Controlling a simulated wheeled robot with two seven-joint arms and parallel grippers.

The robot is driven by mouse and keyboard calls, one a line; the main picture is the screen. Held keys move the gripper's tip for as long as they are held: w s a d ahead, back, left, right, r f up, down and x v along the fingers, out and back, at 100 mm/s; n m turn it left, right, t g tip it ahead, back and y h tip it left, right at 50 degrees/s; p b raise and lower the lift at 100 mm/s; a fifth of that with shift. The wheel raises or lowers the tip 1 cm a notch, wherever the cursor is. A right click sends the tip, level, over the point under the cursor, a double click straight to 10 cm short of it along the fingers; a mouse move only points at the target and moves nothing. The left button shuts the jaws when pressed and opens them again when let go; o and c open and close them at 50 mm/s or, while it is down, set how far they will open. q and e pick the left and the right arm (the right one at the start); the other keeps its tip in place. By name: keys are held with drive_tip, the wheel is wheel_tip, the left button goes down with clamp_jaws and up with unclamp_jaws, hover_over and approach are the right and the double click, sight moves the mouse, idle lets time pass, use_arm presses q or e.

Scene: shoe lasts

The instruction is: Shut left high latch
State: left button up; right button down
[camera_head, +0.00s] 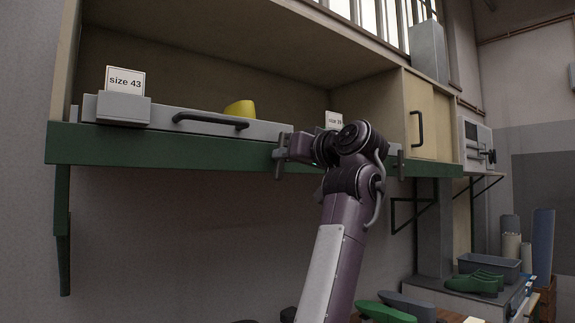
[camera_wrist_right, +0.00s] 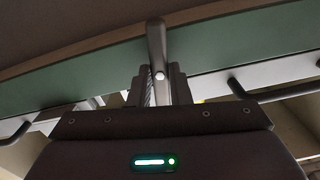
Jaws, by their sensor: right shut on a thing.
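The left high latch (camera_head: 279,163) is a small grey lever on the green front edge of the high shelf (camera_head: 170,148). In the wrist view the lever (camera_wrist_right: 157,42) stands roughly upright across the green edge, with a pale bolt on it. My right gripper (camera_head: 287,148) is at this latch, and its fingers (camera_wrist_right: 158,88) are shut on the lever. The gripper partly hides the latch in the head view. A second grey latch (camera_head: 401,161) stands further right on the same edge. My left gripper is in neither view.
A grey tray front with a dark handle (camera_head: 210,121) lies along the shelf. Behind it are a yellow last (camera_head: 240,108) and a "size 43" sign (camera_head: 125,80). A cupboard door (camera_head: 432,118) is on the right. Green lasts (camera_head: 474,282) lie low right. Below the shelf's left half is bare wall.

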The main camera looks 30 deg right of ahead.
drive_tip(key=shift+f+n+b, duration=0.1)
drive_tip(key=shift+n+b, duration=0.3)
drive_tip(key=shift+n, duration=0.7)
drive_tip(key=c, duration=1.3)
unclamp_jaws()
drive_tip(key=shift+c, duration=0.2)
drive_tip(key=shift+s, duration=0.1)
drive_tip(key=s+b, duration=0.3)
drive_tip(key=s, duration=0.4)
drive_tip(key=shift+s+d, duration=0.3)
